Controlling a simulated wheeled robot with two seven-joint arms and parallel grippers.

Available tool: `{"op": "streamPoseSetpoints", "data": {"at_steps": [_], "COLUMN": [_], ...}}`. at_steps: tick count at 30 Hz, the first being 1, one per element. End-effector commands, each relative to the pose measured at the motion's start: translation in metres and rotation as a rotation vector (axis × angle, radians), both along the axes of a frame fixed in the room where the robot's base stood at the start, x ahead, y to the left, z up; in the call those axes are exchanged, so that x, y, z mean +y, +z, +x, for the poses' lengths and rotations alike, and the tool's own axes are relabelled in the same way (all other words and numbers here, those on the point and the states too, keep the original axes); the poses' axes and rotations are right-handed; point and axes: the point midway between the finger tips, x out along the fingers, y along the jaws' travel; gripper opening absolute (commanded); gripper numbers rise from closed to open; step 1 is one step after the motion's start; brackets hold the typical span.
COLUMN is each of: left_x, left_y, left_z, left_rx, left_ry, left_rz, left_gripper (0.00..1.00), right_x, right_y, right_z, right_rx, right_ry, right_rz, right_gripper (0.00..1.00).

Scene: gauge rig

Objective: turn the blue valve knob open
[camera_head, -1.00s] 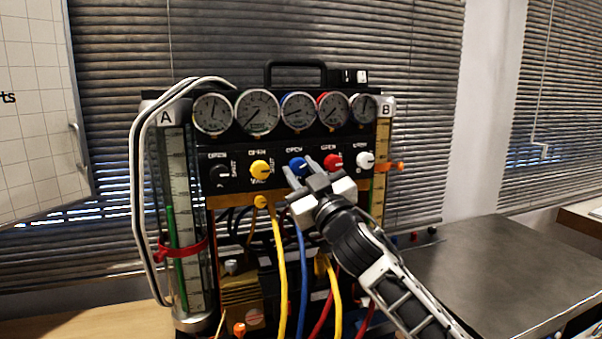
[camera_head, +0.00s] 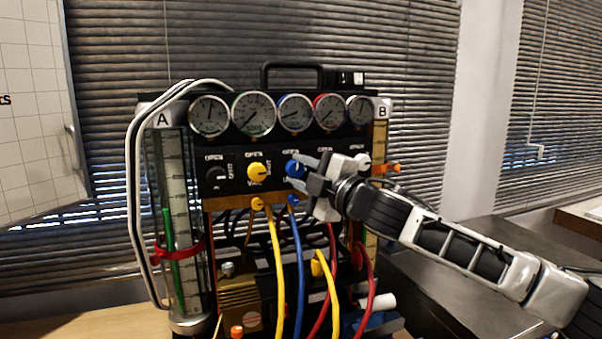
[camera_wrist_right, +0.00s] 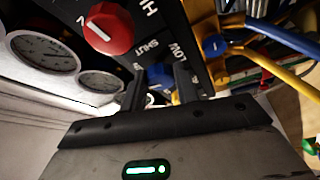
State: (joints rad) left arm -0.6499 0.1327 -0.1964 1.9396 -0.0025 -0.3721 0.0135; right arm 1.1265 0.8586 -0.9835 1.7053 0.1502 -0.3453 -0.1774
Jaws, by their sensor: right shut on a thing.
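The blue valve knob (camera_head: 294,168) is on the black panel of the gauge rig, under the row of gauges. My right gripper (camera_head: 302,172) reaches it from the right and is shut on it, one finger above and one below. In the right wrist view the blue knob (camera_wrist_right: 160,74) shows between the two dark fingers (camera_wrist_right: 160,88), partly hidden. Its pointer mark cannot be read clearly. My left gripper is not in view.
A yellow knob (camera_head: 258,172) and a black knob (camera_head: 218,176) are to the left. A red knob (camera_wrist_right: 107,30) shows close by in the right wrist view; my gripper hides it in the head view. A white knob (camera_head: 363,161) is further right. Coloured hoses (camera_head: 298,270) hang below.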

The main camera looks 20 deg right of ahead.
Motion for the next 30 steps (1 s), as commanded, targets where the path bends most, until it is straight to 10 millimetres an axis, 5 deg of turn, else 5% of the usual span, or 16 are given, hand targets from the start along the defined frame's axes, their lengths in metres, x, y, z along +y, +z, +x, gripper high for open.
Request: {"op": "streamPoseSetpoints", "data": {"at_steps": [27, 28, 30], "left_x": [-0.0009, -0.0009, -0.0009], "left_y": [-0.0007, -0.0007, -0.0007], "left_z": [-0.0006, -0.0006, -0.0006], "left_rx": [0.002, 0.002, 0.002], "left_ry": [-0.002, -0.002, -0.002], "left_rz": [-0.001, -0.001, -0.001], "left_gripper": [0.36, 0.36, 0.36], "right_x": [0.0002, 0.0002, 0.0003], "right_y": [0.0004, 0.0004, 0.0005], "right_z": [0.0, 0.0, 0.0], "right_rx": [-0.005, -0.005, -0.005], "right_ry": [0.0, 0.0, 0.0], "right_rz": [-0.178, -0.178, -0.178], "right_gripper": [0.08, 0.36, 0.52]}}
